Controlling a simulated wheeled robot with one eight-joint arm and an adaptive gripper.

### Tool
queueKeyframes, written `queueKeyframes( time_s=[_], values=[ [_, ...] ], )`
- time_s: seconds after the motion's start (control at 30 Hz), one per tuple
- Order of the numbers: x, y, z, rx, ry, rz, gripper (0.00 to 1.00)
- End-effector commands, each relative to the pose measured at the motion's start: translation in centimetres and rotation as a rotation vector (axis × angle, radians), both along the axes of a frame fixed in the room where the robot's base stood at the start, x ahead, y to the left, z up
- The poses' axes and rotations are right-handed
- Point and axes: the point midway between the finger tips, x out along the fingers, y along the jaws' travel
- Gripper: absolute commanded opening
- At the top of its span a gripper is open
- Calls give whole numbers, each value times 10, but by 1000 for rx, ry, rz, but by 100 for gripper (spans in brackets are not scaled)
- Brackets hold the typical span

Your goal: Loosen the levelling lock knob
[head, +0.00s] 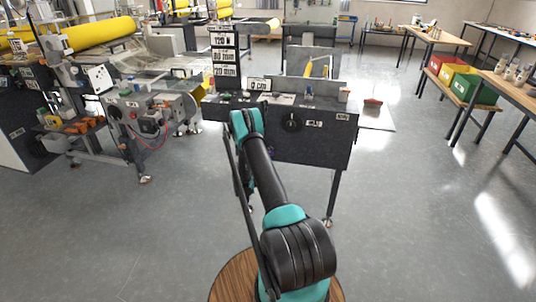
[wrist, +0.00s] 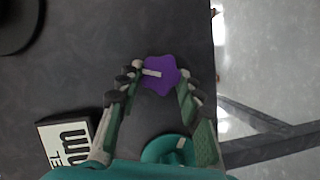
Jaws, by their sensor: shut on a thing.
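A purple star-shaped knob (wrist: 160,74) with a white mark on it sits on a dark panel (wrist: 110,50) in the wrist view. It appears to be the levelling lock knob. My gripper (wrist: 160,76) has one finger on each side of the knob and is shut on it. A white label with "LEVEL" and "mm" (wrist: 66,143) is at the lower left, partly cut off.
A round teal part (wrist: 165,150) lies between the finger bases in the wrist view. A black dial (head: 291,123) is on the panel to the right of my arm. A laminating machine with a yellow roll (head: 100,35) stands at the left. Open floor (head: 420,200) lies right.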

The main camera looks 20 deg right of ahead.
Motion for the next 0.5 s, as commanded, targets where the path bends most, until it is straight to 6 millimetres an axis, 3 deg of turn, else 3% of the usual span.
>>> queueKeyframes(
  time_s=[0.5],
  values=[
    [-1,1,-1,-165,115,1,7]
  ],
)
